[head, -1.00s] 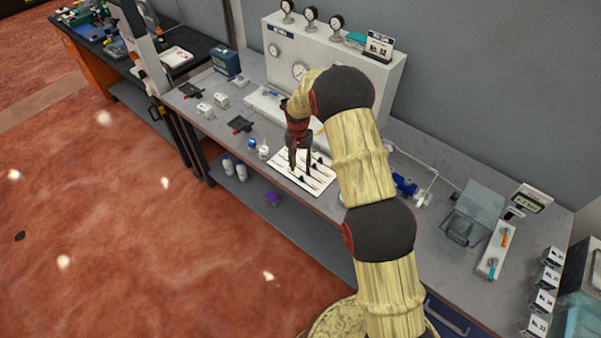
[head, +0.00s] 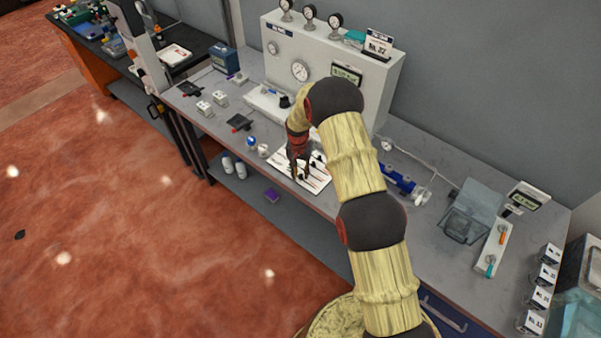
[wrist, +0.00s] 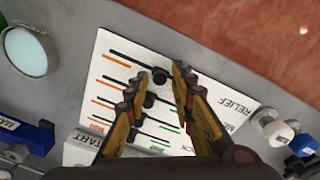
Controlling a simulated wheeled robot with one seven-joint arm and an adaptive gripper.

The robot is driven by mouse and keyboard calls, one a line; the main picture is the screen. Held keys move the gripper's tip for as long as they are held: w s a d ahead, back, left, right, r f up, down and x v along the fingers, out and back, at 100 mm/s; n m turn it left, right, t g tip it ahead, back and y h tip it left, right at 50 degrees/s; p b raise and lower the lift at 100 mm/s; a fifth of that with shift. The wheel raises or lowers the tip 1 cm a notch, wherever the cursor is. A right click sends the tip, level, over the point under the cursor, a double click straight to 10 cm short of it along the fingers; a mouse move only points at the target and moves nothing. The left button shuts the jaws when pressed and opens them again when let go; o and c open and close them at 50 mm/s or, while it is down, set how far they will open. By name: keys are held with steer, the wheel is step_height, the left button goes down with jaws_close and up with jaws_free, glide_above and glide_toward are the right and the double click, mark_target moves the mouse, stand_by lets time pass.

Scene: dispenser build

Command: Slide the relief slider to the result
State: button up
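A white slider panel (wrist: 102,85) lies on the bench and also shows in the head view (head: 318,184). It has several dark slots with orange and green marks, and the word RELIEF is printed near one end. A black slider knob (wrist: 158,75) stands on the slot nearest the bench's front edge, the one that seems to be the relief slider. My gripper (wrist: 161,70) is open, with one finger on each side of this knob. Contact cannot be told. A second black knob (wrist: 150,100) sits behind it between the fingers. The head view shows my gripper (head: 300,177) low over the panel.
A white gauge box (head: 285,55) with a small display (head: 347,74) stands behind the panel. Small white and blue-capped bottles (head: 252,143) stand left of it. A blue valve part (head: 398,180) and a clear bin (head: 465,228) are on the right.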

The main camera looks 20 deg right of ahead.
jaws_close()
stand_by(0.6)
